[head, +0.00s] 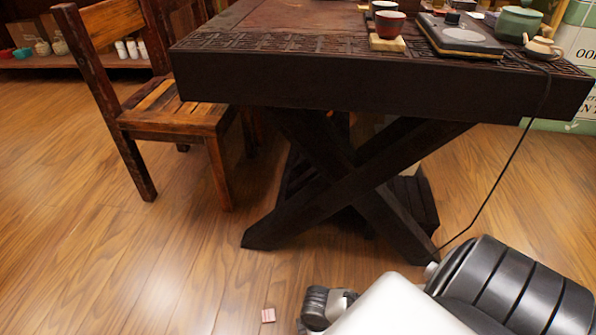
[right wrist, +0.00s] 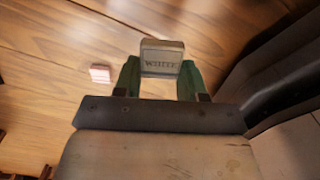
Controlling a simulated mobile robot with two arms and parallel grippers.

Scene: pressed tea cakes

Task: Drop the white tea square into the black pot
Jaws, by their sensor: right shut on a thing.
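The white tea square (right wrist: 162,60) is a small greyish block with the word WHITE on its face, seen in the right wrist view. My right gripper (right wrist: 160,74) is shut on it, with a green finger on each side. The block is held in front of the wooden floor. In the head view my right arm reaches in from the lower right, and I cannot make out the block there. My left gripper is not in view. I cannot pick out a black pot in either view.
A small pinkish square (head: 268,315) lies on the floor; it also shows in the right wrist view (right wrist: 100,74). A dark table (head: 330,82) carries a red cup (head: 389,24), a tea tray (head: 462,37) and a green pot (head: 518,23). A wooden chair (head: 165,115) stands left.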

